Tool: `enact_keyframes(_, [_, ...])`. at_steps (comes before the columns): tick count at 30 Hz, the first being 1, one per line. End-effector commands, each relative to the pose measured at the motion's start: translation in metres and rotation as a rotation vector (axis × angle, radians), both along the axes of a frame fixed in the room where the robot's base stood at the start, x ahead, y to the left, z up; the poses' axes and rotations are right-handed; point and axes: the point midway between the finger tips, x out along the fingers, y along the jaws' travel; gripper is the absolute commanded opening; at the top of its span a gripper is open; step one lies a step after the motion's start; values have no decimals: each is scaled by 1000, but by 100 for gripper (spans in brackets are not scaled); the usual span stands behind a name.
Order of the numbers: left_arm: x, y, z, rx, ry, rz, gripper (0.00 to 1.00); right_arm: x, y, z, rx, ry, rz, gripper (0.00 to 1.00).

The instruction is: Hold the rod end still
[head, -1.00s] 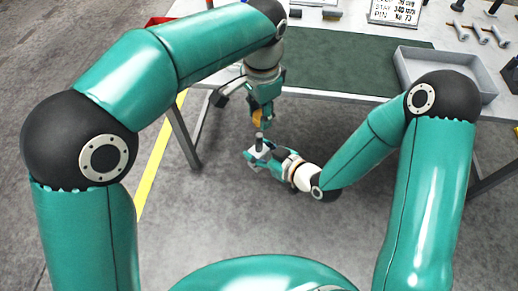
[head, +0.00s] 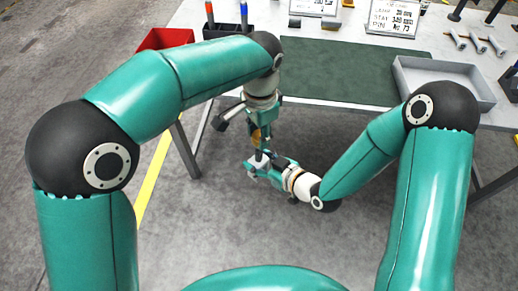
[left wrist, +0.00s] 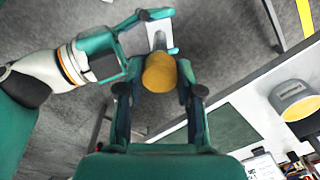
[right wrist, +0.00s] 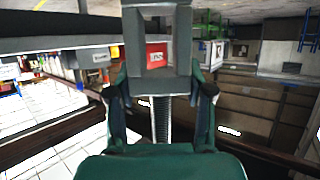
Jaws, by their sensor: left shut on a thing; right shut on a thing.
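My left gripper (head: 258,138) points down in front of the table and is shut on an orange-yellow rounded piece (left wrist: 160,73). My right gripper (head: 257,166) is just below it, shut on a grey metal rod end (right wrist: 158,40). In the right wrist view the rod end has a square fork shape, with a threaded shank (right wrist: 160,118) running back between the fingers. The rod end also shows beyond the orange-yellow piece in the left wrist view (left wrist: 159,36). Whether the two pieces touch is hidden by the fingers.

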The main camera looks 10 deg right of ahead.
Motion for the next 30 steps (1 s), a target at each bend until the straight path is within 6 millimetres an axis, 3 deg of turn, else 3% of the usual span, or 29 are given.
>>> enact_keyframes(30, [1, 0, -18, 0, 0, 0, 6, 1, 0, 1, 1, -3, -1, 0])
